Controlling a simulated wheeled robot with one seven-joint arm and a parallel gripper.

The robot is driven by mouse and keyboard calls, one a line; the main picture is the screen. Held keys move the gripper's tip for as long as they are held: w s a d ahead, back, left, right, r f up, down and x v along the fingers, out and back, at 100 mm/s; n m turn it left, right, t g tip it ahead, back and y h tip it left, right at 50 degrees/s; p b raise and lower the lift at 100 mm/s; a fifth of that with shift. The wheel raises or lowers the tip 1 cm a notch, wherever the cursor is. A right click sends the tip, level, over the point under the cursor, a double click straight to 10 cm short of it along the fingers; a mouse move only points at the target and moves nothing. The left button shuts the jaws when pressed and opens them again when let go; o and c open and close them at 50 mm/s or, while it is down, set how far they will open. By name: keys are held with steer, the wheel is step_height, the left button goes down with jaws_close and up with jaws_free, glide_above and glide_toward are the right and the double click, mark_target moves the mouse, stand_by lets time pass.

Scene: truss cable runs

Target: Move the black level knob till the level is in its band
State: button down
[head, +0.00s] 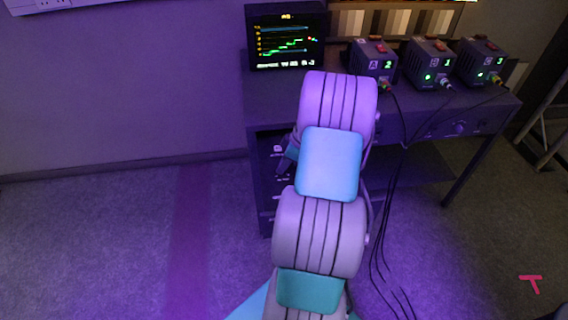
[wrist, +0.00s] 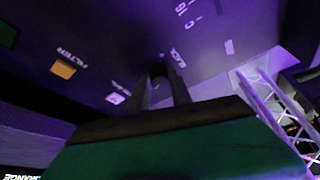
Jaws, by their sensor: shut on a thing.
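My gripper (wrist: 164,88) is shut on the black level knob (wrist: 158,69) at the dark panel. The knob sits between the two fingertips, and its pointer cannot be made out. In the head view my arm hides most of the panel, and part of my gripper (head: 287,158) shows at the front of the desk's left side. A monitor (head: 287,38) on the desk shows a stepped green trace, coloured lines and small text. The level and its band are too small to read.
The panel bears an orange square (wrist: 63,69) and white labels. Boxes A (head: 372,62), B (head: 428,63) and C (head: 481,62) stand on the desk (head: 400,105). Black cables (head: 392,190) hang to the floor. A white truss (wrist: 275,100) shows at the right. The floor at left is clear.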

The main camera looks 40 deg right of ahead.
steer(key=shift+m, duration=0.3)
steer(key=m+h, duration=0.1)
steer(key=m, duration=0.2)
steer(key=m+h+b, duration=0.1)
steer(key=m, duration=0.2)
steer(key=shift+a+t+h, duration=0.2)
steer(key=shift+t+h, duration=0.1)
steer(key=shift+t, duration=0.1)
steer(key=m+h+b, duration=0.1)
steer(key=m, duration=0.2)
steer(key=shift+a+m, duration=0.1)
steer(key=shift+m, duration=0.3)
steer(key=shift+m+g+h, duration=0.6)
steer(key=shift+m+h, duration=0.2)
steer(key=shift+m, duration=1)
steer(key=c, duration=1.2)
jaws_free()
steer(key=shift+o, duration=0.2)
steer(key=v, duration=0.8)
